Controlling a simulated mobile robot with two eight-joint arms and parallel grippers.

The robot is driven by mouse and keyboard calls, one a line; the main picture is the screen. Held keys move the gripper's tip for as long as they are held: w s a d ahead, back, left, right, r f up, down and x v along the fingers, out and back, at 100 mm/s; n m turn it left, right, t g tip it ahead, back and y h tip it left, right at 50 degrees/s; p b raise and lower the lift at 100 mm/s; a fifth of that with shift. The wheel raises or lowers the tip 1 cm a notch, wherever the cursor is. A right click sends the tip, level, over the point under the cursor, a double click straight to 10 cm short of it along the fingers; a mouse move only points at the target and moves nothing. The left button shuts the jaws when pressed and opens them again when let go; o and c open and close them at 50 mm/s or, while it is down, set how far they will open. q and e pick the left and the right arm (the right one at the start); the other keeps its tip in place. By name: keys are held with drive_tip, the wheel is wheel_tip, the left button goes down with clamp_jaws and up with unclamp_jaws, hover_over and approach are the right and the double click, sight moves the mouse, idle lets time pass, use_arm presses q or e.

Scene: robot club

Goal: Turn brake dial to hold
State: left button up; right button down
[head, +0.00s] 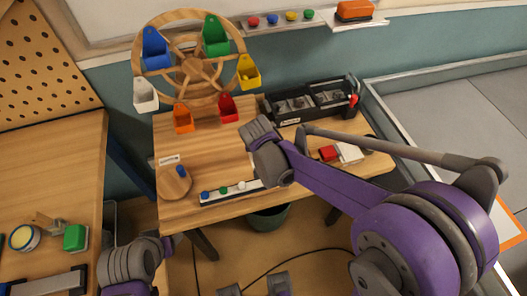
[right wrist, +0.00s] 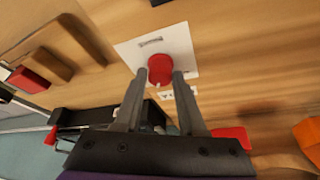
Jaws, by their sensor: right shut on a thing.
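The brake dial (right wrist: 160,68) is a red round knob on a white plate (right wrist: 185,45) in the right wrist view. The plate carries a small dark-edged slot or label beside the knob. My right gripper (right wrist: 161,77) has its two grey fingers on either side of the knob and is shut on it. In the head view my right wrist covers the dial, and the fingers are hidden. The dial's setting is too small to read.
A wooden wheel with coloured buckets (head: 192,65) stands at the table's back left. A black toolbox (head: 312,100) stands at the back right. A panel with coloured knobs (head: 230,192) and a round wooden disc (head: 174,184) lie along the front. A red block (head: 328,153) is at right.

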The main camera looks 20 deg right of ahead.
drive_tip(key=shift+c, duration=2.4)
unclamp_jaws()
drive_tip(key=p+v, duration=0.1)
drive_tip(key=v, duration=0.9)
drive_tip(key=shift+r, duration=0.4)
drive_tip(key=shift+s+a, duration=0.1)
drive_tip(key=s+d+n+y+p, duration=0.1)
drive_tip(key=s+d+n, duration=0.1)
drive_tip(key=s, duration=0.6)
drive_tip(key=s+d+n+t+p, duration=0.1)
drive_tip(key=s+d, duration=0.3)
drive_tip(key=s, duration=0.4)
drive_tip(key=shift+s+d+f+n+y+p, duration=0.2)
drive_tip(key=shift+d+n+y+p, duration=0.2)
drive_tip(key=shift+n+p, duration=0.45)
